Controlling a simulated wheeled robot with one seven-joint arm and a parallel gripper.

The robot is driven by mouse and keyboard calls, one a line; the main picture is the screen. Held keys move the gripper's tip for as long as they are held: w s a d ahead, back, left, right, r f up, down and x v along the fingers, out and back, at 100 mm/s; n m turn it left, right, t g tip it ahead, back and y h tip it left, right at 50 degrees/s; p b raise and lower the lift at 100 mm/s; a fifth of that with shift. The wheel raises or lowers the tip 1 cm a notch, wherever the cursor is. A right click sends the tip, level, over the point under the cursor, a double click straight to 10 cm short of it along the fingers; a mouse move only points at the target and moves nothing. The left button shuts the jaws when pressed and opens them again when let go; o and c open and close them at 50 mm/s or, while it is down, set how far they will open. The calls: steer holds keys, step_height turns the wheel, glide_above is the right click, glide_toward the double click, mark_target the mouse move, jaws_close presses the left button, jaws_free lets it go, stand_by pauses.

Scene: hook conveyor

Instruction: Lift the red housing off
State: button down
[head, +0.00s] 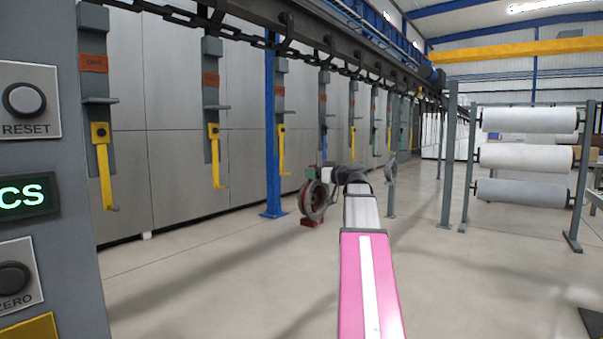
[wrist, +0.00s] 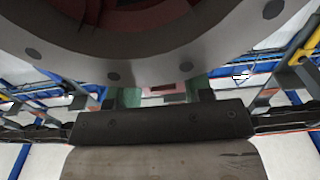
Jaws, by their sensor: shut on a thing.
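The red housing (head: 312,202), with a round grey bolted flange and a red foot, is off the floor beyond my arm in the head view. In the wrist view its bolted flange (wrist: 190,52) fills the top, with red inside the ring. My gripper (head: 327,172) is at the housing's upper right side, shut on it. In the wrist view the jaws (wrist: 160,96) meet it just below the flange. A blue hook (head: 324,147) hangs directly above the housing. I cannot tell whether the housing still touches that hook.
Several yellow hooks (head: 217,160) hang on grey carriers from the overhead chain (head: 240,38). A blue post (head: 271,130) stands left of the housing. A control panel (head: 50,200) is close at left. A rack of white rolls (head: 528,157) stands at right. The floor between is clear.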

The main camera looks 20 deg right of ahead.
steer(key=v, duration=0.5)
steer(key=shift+d+f, duration=0.1)
steer(key=shift+f, duration=0.05)
steer(key=shift+s+f, duration=0.1)
steer(key=shift+f, duration=0.5)
steer(key=shift+s+d, duration=0.15)
steer(key=shift+v, duration=3)
steer(key=shift+s, duration=0.1)
steer(key=v, duration=0.7)
